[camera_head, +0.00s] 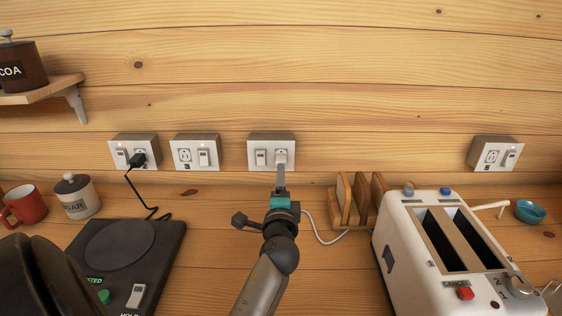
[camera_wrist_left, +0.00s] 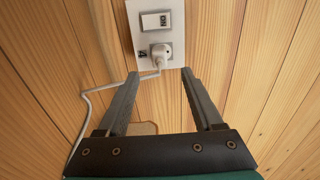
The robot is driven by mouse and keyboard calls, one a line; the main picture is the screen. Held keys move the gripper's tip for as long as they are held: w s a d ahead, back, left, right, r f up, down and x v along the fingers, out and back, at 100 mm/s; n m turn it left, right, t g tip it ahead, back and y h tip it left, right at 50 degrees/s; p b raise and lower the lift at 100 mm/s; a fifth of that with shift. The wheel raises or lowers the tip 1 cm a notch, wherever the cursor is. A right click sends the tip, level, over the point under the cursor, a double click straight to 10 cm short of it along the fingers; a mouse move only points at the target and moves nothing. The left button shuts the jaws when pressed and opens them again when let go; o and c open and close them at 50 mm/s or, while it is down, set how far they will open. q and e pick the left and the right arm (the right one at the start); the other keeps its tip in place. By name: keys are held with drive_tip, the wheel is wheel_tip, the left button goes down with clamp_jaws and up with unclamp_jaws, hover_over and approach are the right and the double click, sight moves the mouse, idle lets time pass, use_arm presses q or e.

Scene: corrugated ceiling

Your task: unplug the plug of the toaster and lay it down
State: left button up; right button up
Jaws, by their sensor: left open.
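The toaster (camera_head: 395,225) is white with two slots and stands on the counter at the right. Its white cord (camera_head: 318,234) runs left behind my arm. In the left wrist view, a white plug (camera_wrist_left: 160,57) with a white cord (camera_wrist_left: 97,90) sits in the socket of a wall plate. My left gripper (camera_head: 281,172) points at the middle outlet box and hides part of the plug. In the left wrist view the gripper (camera_wrist_left: 160,75) is open and empty, with the plug just beyond and between its fingertips. My right gripper is not in view.
The middle outlet box (camera_head: 259,140) has a switch beside the socket. A black plug (camera_head: 138,160) from the hot plate (camera_head: 160,260) is in the left outlet box. A wooden rack (camera_head: 348,205) stands left of the toaster. Counter space around my arm is mostly clear.

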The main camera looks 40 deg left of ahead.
sight(281, 161)
use_arm(q)
drive_tip(key=shift+w, duration=0.1)
drive_tip(key=shift+b+x, duration=1)
drive_tip(key=shift+x, duration=3.45)
clamp_jaws()
